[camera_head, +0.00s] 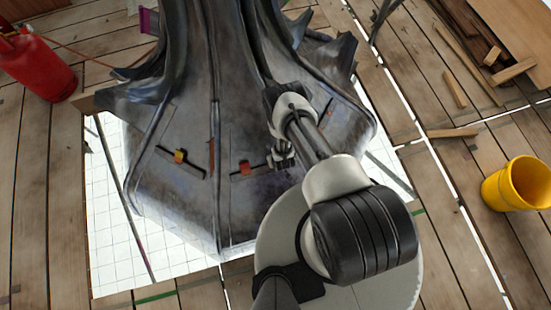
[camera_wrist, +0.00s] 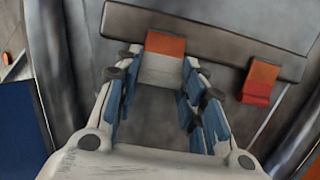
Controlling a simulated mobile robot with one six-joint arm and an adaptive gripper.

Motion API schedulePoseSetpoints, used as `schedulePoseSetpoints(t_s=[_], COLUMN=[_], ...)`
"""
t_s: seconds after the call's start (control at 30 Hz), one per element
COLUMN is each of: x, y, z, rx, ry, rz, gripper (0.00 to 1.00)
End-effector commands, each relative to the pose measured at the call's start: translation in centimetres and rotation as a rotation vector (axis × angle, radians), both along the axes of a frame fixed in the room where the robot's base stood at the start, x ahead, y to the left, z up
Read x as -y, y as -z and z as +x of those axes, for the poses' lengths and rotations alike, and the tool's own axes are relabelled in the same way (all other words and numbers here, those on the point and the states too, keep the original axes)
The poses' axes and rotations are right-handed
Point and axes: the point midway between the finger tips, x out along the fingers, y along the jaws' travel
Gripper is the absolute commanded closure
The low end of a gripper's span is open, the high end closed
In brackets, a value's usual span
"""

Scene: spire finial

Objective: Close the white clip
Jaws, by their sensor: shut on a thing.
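The white clip (camera_wrist: 160,70) shows in the wrist view, a pale block below an orange part (camera_wrist: 166,43) on a dark bar (camera_wrist: 215,45). My gripper (camera_wrist: 160,68) has its blue-padded fingers on either side of the white clip, shut on it. In the head view my gripper (camera_head: 283,158) is at the sloping face of the dark spire, and the white clip is hidden behind it. A red clip (camera_wrist: 257,90) with an orange top sits to the right on the same bar in the wrist view. It also shows in the head view (camera_head: 245,168), left of my gripper.
The ribbed dark spire (camera_head: 180,205) stands on a white tiled sheet (camera_head: 110,220). A yellow clip (camera_head: 179,156) sits on another bar to the left. A red gas cylinder (camera_head: 35,65), a yellow bucket (camera_head: 518,184) and loose timber (camera_head: 455,90) are on the plank floor.

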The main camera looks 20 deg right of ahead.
Motion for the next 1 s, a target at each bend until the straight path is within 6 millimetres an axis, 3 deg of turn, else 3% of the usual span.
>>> schedulePoseSetpoints(t_s=[0.6,0.97,1.0], x=[0.0,0.0,0.0], y=[0.7,0.6,0.6], z=[1.6,1.6,1.6], rx=[-0.262,-0.278,-0.278], ry=[0.0,0.0,0.0], rz=[0.0,0.0,0.0], gripper=[0.87,0.87,0.62])
